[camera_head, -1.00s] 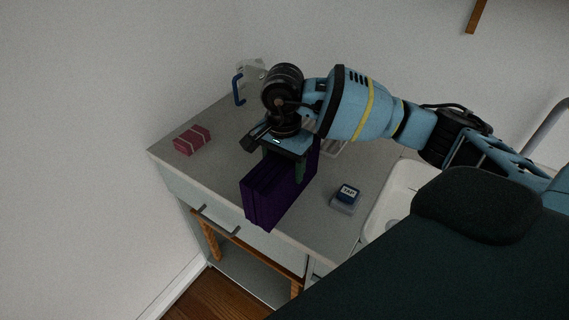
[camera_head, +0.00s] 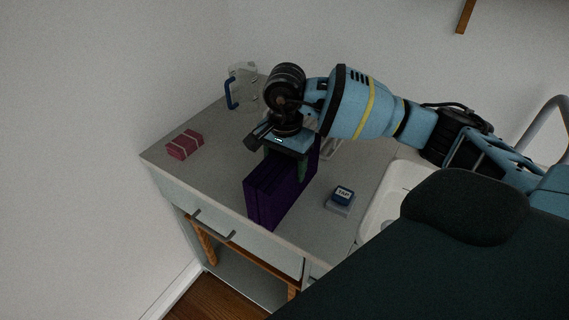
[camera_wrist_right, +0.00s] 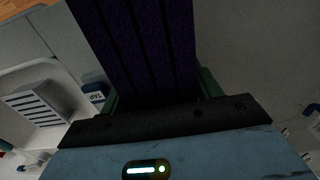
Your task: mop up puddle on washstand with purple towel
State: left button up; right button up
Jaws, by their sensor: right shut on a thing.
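The purple towel (camera_head: 270,196) is a folded, upright block at the front of the grey washstand top (camera_head: 222,127). My right gripper (camera_head: 286,165) is above it, with its green fingers shut on the towel from both sides. In the right wrist view the towel (camera_wrist_right: 140,45) extends out from between the fingers. I cannot tell whether the towel touches the top. No puddle can be made out; the towel and my arm hide part of the surface. My left gripper is not in view.
A pink wrapped block (camera_head: 185,145) lies at the left. A clear jug with a blue handle (camera_head: 242,87) stands at the back. A small blue-and-white box marked TAP (camera_head: 342,197) sits right of the towel, beside the white basin (camera_head: 383,208).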

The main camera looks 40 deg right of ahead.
jog(key=shift+d, duration=0.15)
jog(key=shift+d, duration=0.85)
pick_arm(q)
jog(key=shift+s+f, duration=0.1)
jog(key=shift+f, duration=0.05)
pick_arm(e)
jog(key=shift+a, duration=0.15)
jog(key=shift+a, duration=0.85)
jog(key=shift+r, duration=0.1)
